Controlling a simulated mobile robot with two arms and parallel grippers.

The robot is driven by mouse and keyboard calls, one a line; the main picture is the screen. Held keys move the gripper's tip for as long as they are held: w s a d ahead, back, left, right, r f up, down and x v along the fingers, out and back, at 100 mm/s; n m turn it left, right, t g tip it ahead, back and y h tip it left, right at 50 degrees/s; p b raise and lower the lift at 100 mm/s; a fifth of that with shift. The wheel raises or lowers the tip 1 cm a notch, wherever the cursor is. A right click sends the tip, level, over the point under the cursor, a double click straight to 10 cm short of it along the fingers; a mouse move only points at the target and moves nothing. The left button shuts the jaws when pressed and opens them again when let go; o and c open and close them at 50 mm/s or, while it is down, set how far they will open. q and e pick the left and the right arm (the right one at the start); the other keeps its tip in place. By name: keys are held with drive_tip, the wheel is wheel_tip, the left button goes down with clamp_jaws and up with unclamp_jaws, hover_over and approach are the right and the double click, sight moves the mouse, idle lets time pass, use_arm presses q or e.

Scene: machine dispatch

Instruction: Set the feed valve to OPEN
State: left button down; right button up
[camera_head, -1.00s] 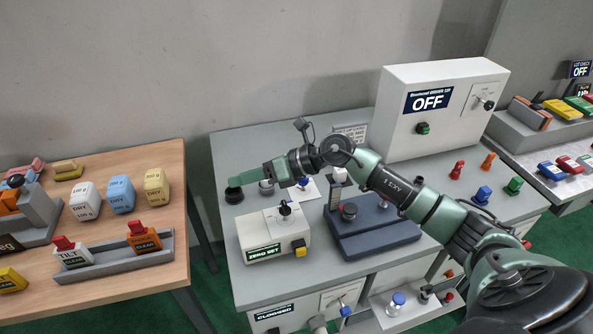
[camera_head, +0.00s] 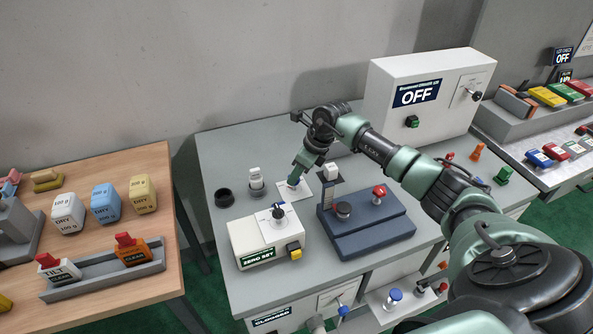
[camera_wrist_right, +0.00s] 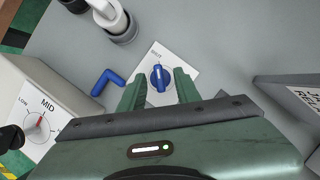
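In the right wrist view, a blue knob (camera_wrist_right: 160,78) sits on a white plate (camera_wrist_right: 178,62) fixed to the grey bench top. A small label that seems to read SHUT is printed at the plate's far edge. My right gripper (camera_wrist_right: 159,89) is open, with one finger on each side of the knob; I cannot tell whether they touch it. In the head view, my right gripper (camera_head: 294,183) points down over the white plate (camera_head: 304,187) and hides most of the knob. My left gripper is not in view.
A ZERO SET box (camera_head: 265,240) with a dial stands in front. A blue bent piece (camera_wrist_right: 105,80) lies left of the plate. A cylinder with a white top (camera_head: 256,180) is close behind. A dark blue base (camera_head: 370,235) stands to the right.

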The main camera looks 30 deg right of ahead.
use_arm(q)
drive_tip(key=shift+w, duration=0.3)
use_arm(e)
drive_tip(key=shift+f, duration=0.1)
clamp_jaws()
